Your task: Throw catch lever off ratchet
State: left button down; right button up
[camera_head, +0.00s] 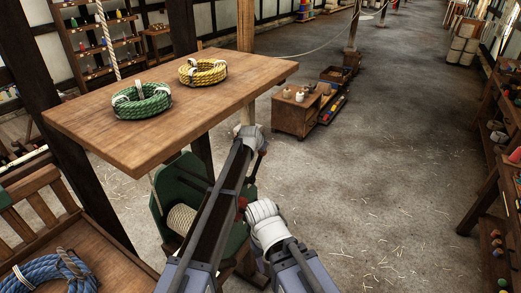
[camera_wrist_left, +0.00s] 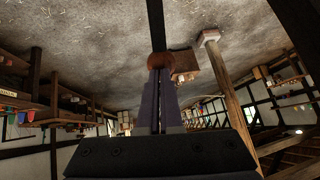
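A green-framed winch (camera_head: 164,190) with a drum of pale rope (camera_head: 182,218) stands below the table's front edge, partly covered by my left arm. In the left wrist view a dark bar (camera_wrist_left: 182,22) ends in a reddish-brown knob (camera_wrist_left: 162,60), which looks like the catch lever. My left gripper (camera_wrist_left: 161,72) has its two fingers close together, the tips right at the knob. I see no clear grip around it. The ratchet teeth are not visible. My right arm comes in at the bottom of the head view; its gripper does not show.
The wooden table (camera_head: 100,130) carries a green rope coil (camera_head: 141,101) and a yellow rope coil (camera_head: 203,72). A blue rope coil (camera_head: 48,274) lies lower left. A low wooden cabinet (camera_head: 296,112) stands beyond. Shelves (camera_head: 490,190) line the right. The floor between is open.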

pick_arm(q)
jog(key=shift+w+d+r, duration=0.1)
jog(key=shift+w+d, duration=0.05)
jog(key=shift+d, duration=0.05)
jog(key=p+v, duration=1.1)
jog(key=v, duration=0.3)
jog(key=shift+w+d+r, duration=0.15)
jog(key=shift+w+r, duration=0.05)
jog(key=shift+r, duration=0.1)
